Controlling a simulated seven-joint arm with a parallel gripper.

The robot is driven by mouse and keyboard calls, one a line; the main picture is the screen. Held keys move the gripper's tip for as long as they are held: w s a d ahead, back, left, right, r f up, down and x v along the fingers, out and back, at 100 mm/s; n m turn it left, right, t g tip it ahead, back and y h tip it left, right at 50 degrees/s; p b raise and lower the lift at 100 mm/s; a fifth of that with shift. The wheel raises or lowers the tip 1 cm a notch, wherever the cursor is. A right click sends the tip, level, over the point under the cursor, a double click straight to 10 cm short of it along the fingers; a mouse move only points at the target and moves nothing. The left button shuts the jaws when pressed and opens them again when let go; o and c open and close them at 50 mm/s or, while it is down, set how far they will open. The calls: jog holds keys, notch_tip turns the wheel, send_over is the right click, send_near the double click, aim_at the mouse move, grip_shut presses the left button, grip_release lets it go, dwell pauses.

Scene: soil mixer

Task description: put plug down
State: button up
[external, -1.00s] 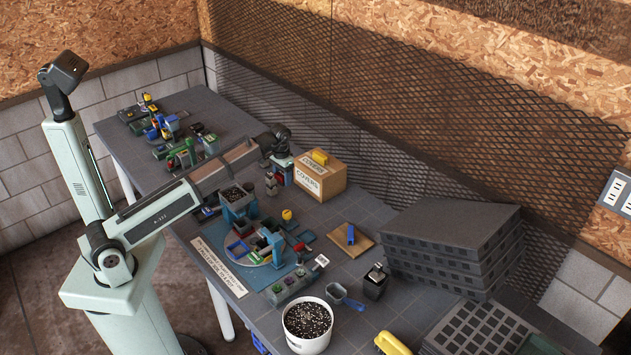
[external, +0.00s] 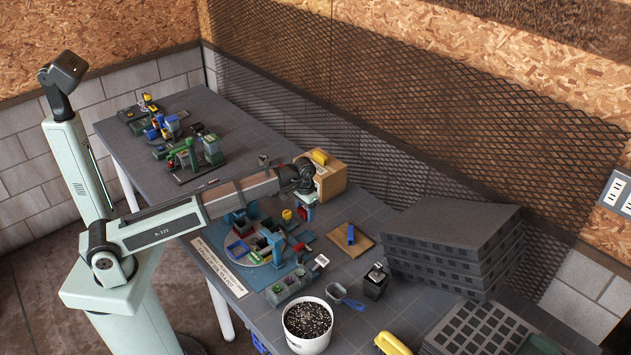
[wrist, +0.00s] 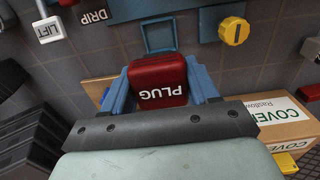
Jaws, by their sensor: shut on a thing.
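The red plug (wrist: 158,82), a block with white PLUG lettering, sits between the blue fingers of my gripper (wrist: 160,88) in the wrist view. My gripper is shut on it. In the external view, my gripper (external: 304,197) is over the table just in front of the cardboard box, with a bit of red showing below my wrist. A blue open frame (wrist: 158,36) lies just beyond the plug in the wrist view. The plug's underside and its height above the table cannot be told.
The cardboard COVERS box (external: 328,182) stands close behind my gripper. The mixer with a yellow knob (external: 287,214) is to its left. A wooden board (external: 361,243) with a blue block lies to the right. Black trays (external: 450,240) and a white soil bucket (external: 307,335) stand further off.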

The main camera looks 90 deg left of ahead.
aim_at(306, 236)
jog(key=shift+f, duration=5.3)
jog(key=shift+f, duration=0.15)
jog(key=o, duration=1.1)
notch_tip(306, 236, up, 12)
jog(key=shift+r, duration=0.15)
